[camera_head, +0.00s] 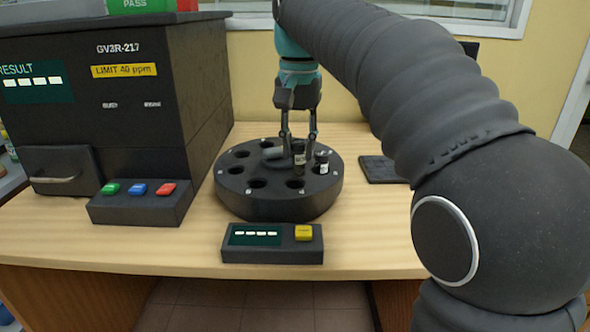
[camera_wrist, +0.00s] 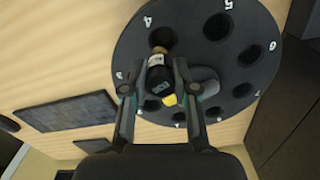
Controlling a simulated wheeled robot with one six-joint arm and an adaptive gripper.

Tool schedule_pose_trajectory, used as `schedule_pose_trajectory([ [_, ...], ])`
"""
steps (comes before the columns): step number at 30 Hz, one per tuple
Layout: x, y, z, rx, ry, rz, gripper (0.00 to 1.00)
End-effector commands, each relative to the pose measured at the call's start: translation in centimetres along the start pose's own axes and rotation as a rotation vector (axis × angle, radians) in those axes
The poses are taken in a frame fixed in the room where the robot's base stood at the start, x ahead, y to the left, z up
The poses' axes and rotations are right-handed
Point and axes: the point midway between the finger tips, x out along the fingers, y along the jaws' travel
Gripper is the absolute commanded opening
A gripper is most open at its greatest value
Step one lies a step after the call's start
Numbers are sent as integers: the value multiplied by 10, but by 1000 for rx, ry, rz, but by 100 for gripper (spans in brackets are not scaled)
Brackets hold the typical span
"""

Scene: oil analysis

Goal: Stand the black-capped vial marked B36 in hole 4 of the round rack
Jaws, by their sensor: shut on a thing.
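My gripper (camera_head: 299,146) points down over the round rack (camera_head: 225,201), shut on a dark-capped vial (camera_head: 299,163). In the wrist view a black-capped vial (camera_wrist: 154,77) with a pale label shows between the fingertips (camera_wrist: 157,88). Marks on its cap look like B36, but they are too small to be sure. Hole 4 (camera_wrist: 162,36) is empty, just beyond the vial in that view. The head view does not make clear whether the held vial's lower end touches the rack.
Other rack holes (camera_head: 257,183) look empty. A small console (camera_head: 272,256) with a yellow button stands in front. The analyser (camera_head: 130,110) is on the left, a dark pad (camera_head: 383,169) on the right.

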Motion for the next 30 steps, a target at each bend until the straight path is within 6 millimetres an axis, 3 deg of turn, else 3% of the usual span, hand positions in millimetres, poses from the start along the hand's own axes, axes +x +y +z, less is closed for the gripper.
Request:
schedule_pose_trajectory([
  [5, 7, -5, 6, 1, 2, -1, 0],
  [13, 40, -5, 6, 1, 2, -1, 0],
  [27, 47, -5, 6, 1, 3, -2, 0],
  [28, 46, -5, 6, 1, 3, -2, 33],
  [30, 46, -5, 6, 1, 3, -2, 50],
])
